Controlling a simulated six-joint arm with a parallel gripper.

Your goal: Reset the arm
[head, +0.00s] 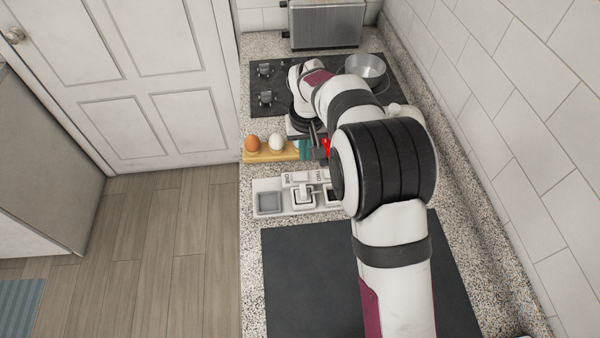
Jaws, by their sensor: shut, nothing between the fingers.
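My gripper (319,146) hangs at the end of my white and maroon arm, over the counter near the wooden egg holder. It is shut and empty. My arm reaches forward from the bottom of the head view and bends back down at the wrist. A small red thing (326,147) shows right beside the fingertips, partly hidden by my arm. I cannot tell what it is or whether it touches the gripper.
A wooden holder (262,156) carries a brown egg (251,143) and a white egg (276,142). A white sectioned tray (286,206) lies nearer. A pot (366,68) stands on the black cooktop (262,100), with a metal toaster (327,24) behind. The dark mat (300,280) has bare room.

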